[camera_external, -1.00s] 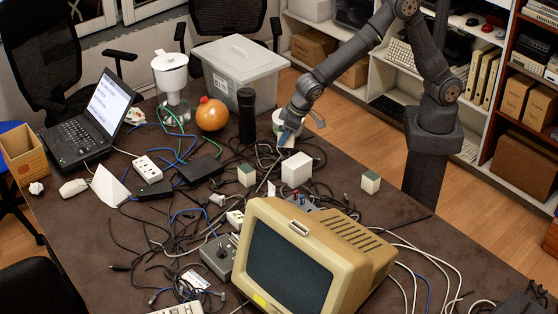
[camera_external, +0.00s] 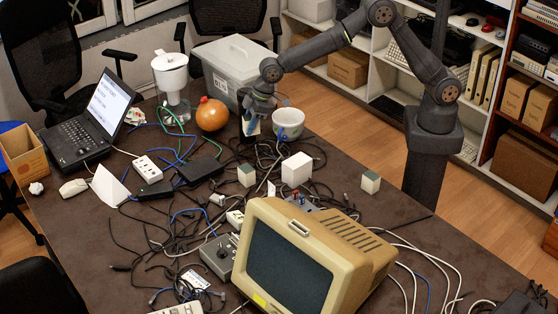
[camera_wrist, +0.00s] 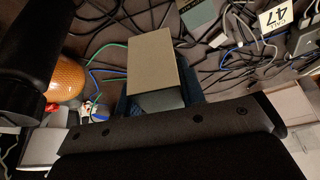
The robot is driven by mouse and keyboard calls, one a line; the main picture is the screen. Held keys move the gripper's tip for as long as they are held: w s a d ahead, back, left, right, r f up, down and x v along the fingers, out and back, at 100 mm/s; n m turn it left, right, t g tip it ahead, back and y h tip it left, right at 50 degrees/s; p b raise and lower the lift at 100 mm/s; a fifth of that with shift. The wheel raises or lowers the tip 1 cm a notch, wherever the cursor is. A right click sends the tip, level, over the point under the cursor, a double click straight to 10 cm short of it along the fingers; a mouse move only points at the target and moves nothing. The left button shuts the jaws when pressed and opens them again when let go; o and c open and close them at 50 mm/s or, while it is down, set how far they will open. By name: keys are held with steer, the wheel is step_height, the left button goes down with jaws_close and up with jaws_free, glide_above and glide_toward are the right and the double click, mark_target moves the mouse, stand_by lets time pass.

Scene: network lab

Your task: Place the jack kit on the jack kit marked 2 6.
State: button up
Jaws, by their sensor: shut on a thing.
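My gripper (camera_external: 254,118) is shut on a box-shaped jack kit (camera_wrist: 155,62), tan on one broad face and grey-green on the edge nearest the wrist. No marking 2 6 is legible.
A white and green bowl (camera_external: 288,121) is just right of my gripper. Tangled cables (camera_external: 190,225) cover the middle; an old monitor (camera_external: 310,260) fills the front.

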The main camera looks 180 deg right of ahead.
glide_above(244, 168)
step_height(244, 168, down, 5)
steer(key=shift+w, duration=0.15)
steer(key=shift+f, duration=1.95)
steer(key=shift+a+f, duration=0.1)
steer(key=shift+f, duration=0.05)
steer(key=o, duration=1)
steer(key=shift+o, duration=0.2)
steer(key=v, duration=1.2)
